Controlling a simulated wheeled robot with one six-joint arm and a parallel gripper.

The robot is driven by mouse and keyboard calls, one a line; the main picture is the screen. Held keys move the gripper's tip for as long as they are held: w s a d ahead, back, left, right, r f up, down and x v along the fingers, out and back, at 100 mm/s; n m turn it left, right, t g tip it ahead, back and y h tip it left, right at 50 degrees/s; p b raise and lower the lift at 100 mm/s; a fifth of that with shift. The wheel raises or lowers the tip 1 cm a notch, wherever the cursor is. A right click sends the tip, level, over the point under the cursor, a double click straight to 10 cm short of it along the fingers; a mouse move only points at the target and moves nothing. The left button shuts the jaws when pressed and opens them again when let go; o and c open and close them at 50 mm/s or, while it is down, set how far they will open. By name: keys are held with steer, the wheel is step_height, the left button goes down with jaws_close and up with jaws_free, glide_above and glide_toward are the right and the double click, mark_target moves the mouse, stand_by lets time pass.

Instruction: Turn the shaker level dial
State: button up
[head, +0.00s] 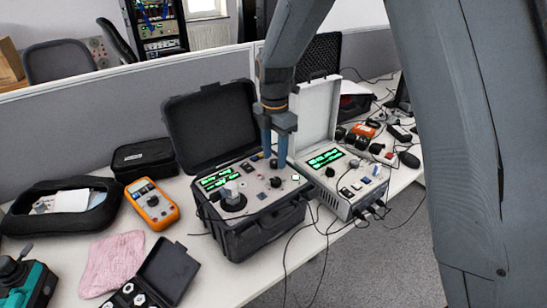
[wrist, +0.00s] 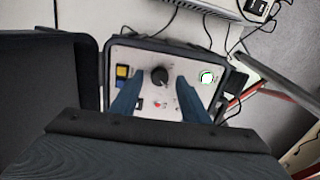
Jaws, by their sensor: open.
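The shaker unit is an open black case (head: 258,238) on the table, with a light panel and green displays (head: 220,179). A black dial (head: 276,181) sits on the panel's right part. In the wrist view the dial (wrist: 159,76) appears centred between the two blue fingertips. My gripper (head: 274,158) is open, pointing down over the panel close to the dial; the wrist view shows its fingers (wrist: 156,90) apart, one on each side of the dial. I cannot tell whether the fingertips are level with the dial.
The raised case lid (head: 210,125) stands behind the panel, left of my gripper. A black round device with a white top (head: 233,198) sits at the panel's left. A second grey instrument (head: 350,190) stands close at right. An orange multimeter (head: 152,205) lies left.

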mark_target(274, 161)
step_height(274, 161, up, 7)
steer(key=shift+s+f+b, duration=0.1)
steer(key=shift+b, duration=0.6)
steer(key=s+d+f+m, duration=0.1)
steer(key=s+d+m, duration=0.4)
steer(key=d+m, duration=0.1)
steer(key=m, duration=0.1)
steer(key=s+d+f+m, duration=0.1)
steer(key=s+d+m, duration=0.2)
steer(key=m, duration=0.1)
steer(key=shift+s+d+f, duration=0.3)
steer(key=shift+d+f, duration=0.05)
steer(key=s+d+f+m, duration=0.2)
steer(key=s+d+m, duration=0.1)
steer(key=s+m, duration=0.4)
steer(key=s+d+f+m, duration=0.2)
steer(key=s+d+m, duration=0.2)
steer(key=s+m, duration=0.3)
steer(key=shift+d+m+t, duration=0.25)
steer(key=shift+m+t, duration=0.15)
steer(key=shift+w, duration=0.1)
steer(key=shift+c, duration=0.5)
